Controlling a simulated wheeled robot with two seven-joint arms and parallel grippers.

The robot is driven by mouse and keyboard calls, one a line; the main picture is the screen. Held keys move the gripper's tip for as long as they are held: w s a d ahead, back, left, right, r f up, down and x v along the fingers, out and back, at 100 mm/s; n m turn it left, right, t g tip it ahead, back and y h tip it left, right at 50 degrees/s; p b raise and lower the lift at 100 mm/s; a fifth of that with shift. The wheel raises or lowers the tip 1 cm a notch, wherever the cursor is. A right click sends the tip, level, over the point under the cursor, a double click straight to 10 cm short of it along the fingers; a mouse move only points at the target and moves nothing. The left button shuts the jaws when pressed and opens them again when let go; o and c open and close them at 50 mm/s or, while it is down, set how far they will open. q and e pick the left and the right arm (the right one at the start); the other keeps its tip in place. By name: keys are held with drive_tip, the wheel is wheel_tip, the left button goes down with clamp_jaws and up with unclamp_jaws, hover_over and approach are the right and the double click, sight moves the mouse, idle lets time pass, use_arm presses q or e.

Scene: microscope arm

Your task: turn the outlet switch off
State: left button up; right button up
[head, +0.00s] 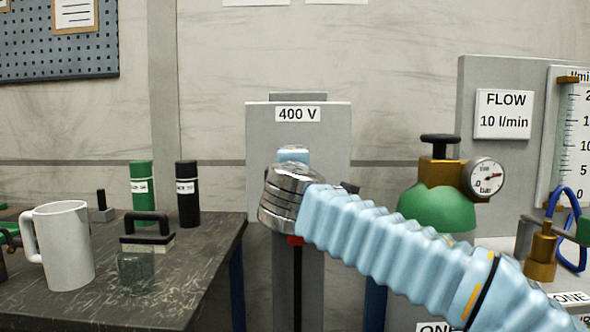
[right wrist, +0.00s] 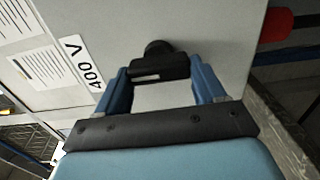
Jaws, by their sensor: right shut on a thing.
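The grey outlet box labelled 400 V (head: 258,140) stands in the middle of the head view; it also fills the upper part of the right wrist view (right wrist: 215,25). Its black switch knob (right wrist: 158,58) shows between the two blue fingers of my right gripper (right wrist: 160,76) in the right wrist view. My right gripper is shut on this switch. In the head view my right wrist covers the switch, and only a bit of blue gripper (head: 293,155) shows above it. My left gripper is in neither view.
A red plug (head: 296,240) with a black cable hangs below the box. At left, a dark bench (head: 190,270) carries a white mug (head: 65,250), a glass (head: 136,272) and green and black canisters. A green cylinder (head: 438,208) with a gauge stands at right.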

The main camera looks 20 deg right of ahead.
drive_tip(key=o, duration=1)
drive_tip(key=shift+w, duration=0.15)
drive_tip(key=shift+o, duration=0.2)
drive_tip(key=b+v, duration=0.2)
drive_tip(key=v, duration=1.2)
